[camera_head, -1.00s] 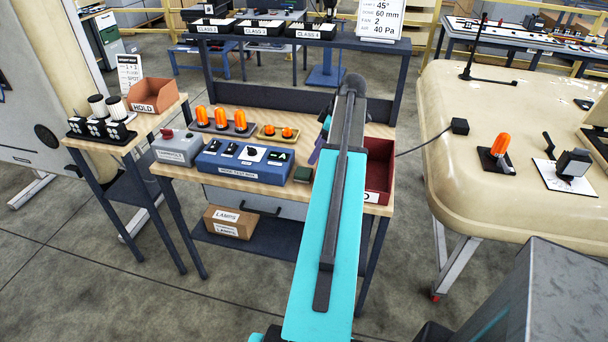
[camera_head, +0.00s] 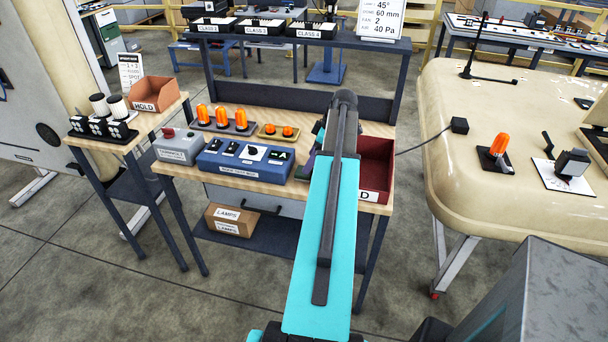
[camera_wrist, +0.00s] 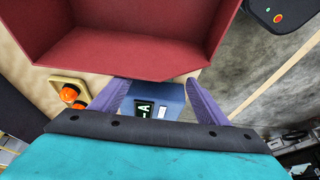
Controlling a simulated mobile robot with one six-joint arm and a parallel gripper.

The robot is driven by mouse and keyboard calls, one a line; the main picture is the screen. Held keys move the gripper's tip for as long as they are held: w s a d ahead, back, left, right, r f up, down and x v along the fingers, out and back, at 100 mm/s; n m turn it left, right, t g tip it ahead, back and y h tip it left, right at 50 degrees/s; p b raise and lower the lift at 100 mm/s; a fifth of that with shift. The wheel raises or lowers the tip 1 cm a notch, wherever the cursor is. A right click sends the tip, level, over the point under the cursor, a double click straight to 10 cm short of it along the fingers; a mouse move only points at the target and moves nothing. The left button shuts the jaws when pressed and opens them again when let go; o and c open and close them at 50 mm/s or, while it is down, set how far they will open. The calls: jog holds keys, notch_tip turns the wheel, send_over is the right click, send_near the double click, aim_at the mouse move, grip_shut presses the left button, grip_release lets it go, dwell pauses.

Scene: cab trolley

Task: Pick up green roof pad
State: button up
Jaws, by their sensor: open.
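The green roof pad does not show in either current view; in the head view my arm covers the bench spot at the right end of the blue test box (camera_head: 240,163). My gripper (camera_wrist: 155,84) has two purple fingers spread apart, with nothing seen between their tips. In the wrist view, part of the blue test box (camera_wrist: 172,92) shows beyond the gap between the fingers. A red bin (camera_wrist: 125,54) fills the upper part of that view, close to the fingertips. In the head view my gripper is mostly hidden behind my arm, beside the red bin (camera_head: 377,165).
Orange lamps (camera_head: 221,117) and a yellow tray (camera_head: 267,137) with two small lamps stand at the bench's back. A grey box (camera_head: 180,146) is at its left. The cream roof (camera_head: 450,160) is to the right. A shelf with class trays stands behind.

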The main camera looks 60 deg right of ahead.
jog(key=shift+w+f, duration=0.1)
jog(key=shift+p+x, duration=0.85)
jog(key=shift+x, duration=0.3)
jog(key=shift+p+x, duration=0.4)
jog(key=shift+x, duration=0.95)
jog(key=c, duration=1.1)
jog(key=shift+c, duration=0.2)
notch_tip(320, 180, up, 10)
jog(key=b, duration=0.3)
